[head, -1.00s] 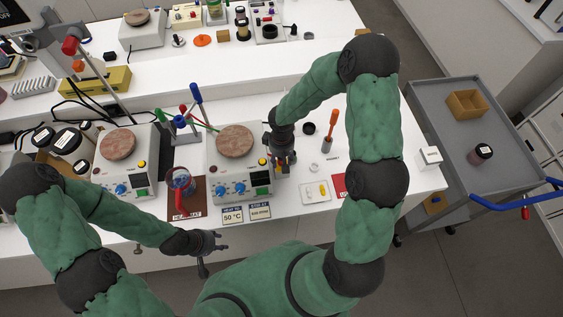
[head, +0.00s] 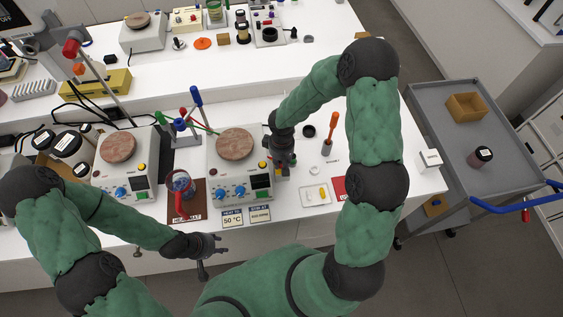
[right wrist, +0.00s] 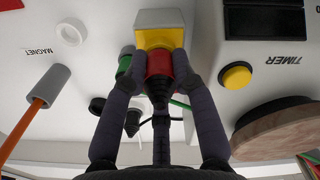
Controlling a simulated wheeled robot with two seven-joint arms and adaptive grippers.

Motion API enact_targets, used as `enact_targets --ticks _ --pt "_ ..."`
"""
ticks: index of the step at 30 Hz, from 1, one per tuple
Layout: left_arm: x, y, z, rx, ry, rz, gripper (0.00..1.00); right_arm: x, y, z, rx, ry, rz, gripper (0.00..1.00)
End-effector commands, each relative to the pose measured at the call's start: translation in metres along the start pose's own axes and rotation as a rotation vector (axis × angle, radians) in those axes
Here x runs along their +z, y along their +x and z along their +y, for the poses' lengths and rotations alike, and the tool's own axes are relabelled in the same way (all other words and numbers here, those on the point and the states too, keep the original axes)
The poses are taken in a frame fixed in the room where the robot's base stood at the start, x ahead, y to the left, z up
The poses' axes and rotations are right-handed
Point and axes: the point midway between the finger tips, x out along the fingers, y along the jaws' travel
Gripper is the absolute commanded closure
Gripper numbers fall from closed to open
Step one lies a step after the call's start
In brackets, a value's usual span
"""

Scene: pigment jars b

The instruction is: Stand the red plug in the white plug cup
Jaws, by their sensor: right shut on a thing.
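In the right wrist view, my right gripper (right wrist: 160,68) is shut on the red plug (right wrist: 159,64), which has a dark tapered end toward the camera. A yellow block with a pale grey face (right wrist: 157,28) lies just beyond the plug; I cannot tell whether they touch. In the head view, my right gripper (head: 284,163) is low beside the right hotplate, and the plug is hidden there. My left gripper (head: 212,250) is open and empty at the table's front edge.
The right hotplate (head: 240,184) stands close beside my right gripper. A green plug (right wrist: 125,62) is just left of the red one. A white tray (head: 309,203) with yellow pieces lies in front.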

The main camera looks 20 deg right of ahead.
Motion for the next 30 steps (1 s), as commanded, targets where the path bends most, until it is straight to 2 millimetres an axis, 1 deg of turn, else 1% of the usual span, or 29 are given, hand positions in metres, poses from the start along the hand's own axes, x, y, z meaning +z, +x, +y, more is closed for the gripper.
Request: enact_targets --ticks 30 --pt "0.000 -0.007 0.003 0.000 0.000 0.000 0.60 0.000 -0.014 0.000 0.000 0.000 0.001 1.00"
